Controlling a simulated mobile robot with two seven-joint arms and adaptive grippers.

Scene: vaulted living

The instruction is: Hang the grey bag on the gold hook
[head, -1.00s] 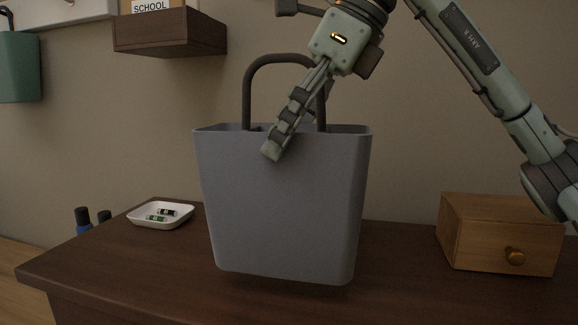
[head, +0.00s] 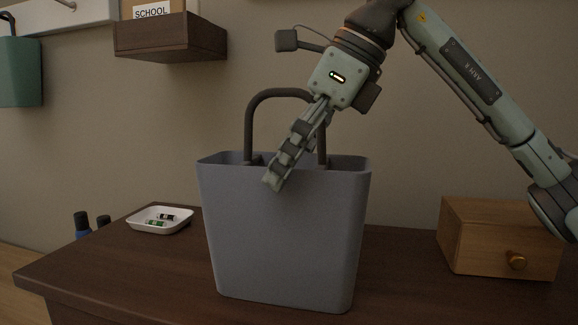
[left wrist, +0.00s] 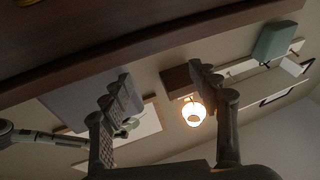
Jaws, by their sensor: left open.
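The grey bag (head: 285,235) is upright at the dresser, its dark arched handle (head: 249,125) up. My right gripper (head: 272,184) reaches down over its rim from the right, fingers together at the handle, which they appear to grip; the fingers partly hide it. Whether the bag's base touches the dresser is unclear. A small hook (head: 68,4) shows on the white rail at the top left; its colour is hard to tell. My left gripper (left wrist: 160,73) is open and empty in the left wrist view, with part of the grey bag (left wrist: 75,100) beyond its left finger.
A green bag (head: 20,72) hangs at the far left. A dark wall shelf (head: 172,40) carries a box marked SCHOOL. On the dresser (head: 110,275) are a white tray (head: 160,229) with batteries and a wooden drawer box (head: 490,235). Bottles (head: 82,222) show behind its left edge.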

